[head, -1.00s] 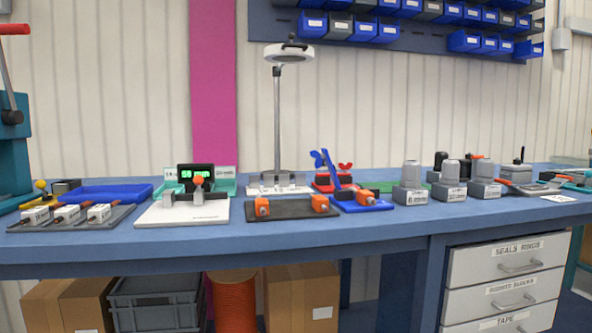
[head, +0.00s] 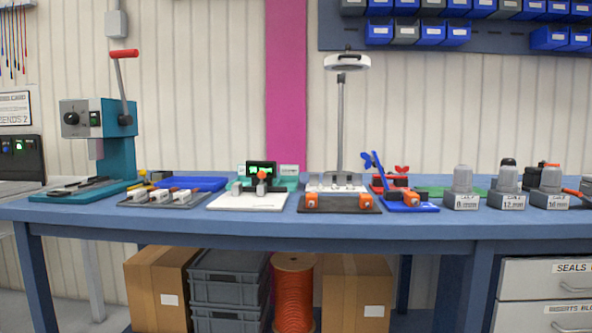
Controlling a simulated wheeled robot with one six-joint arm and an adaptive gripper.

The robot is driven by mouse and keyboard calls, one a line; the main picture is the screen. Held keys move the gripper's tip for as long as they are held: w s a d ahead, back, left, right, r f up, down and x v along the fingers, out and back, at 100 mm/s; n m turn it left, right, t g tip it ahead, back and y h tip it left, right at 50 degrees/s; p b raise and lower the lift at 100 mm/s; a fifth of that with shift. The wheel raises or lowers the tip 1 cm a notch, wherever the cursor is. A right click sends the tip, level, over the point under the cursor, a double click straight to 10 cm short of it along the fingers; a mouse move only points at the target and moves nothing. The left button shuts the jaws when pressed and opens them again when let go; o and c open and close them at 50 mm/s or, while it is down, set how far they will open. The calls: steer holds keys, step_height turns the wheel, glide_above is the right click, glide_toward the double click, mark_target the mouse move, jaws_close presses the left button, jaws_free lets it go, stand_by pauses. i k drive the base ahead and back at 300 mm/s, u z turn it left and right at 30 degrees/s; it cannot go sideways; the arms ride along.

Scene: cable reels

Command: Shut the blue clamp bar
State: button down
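The blue clamp bar (head: 376,168) stands raised and tilted up to the left above its blue base (head: 421,207), on the workbench right of the middle. It is open. An orange block (head: 411,199) sits on the blue base beside the bar. A red clamp (head: 400,180) with a red wing knob stands just behind it. My gripper is not in the head view.
The blue workbench (head: 270,234) spans the view. Left of the clamp is a dark plate (head: 340,205) with orange blocks; behind it stands a lamp (head: 341,125). Grey weights (head: 463,188) stand to the right. A teal press (head: 116,130) is at left.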

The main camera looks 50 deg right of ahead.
mark_target(376, 164)
steer(key=u, duration=0.15)
steer(key=k, duration=1.15)
steer(key=z, duration=1.75)
steer(key=i, duration=0.45)
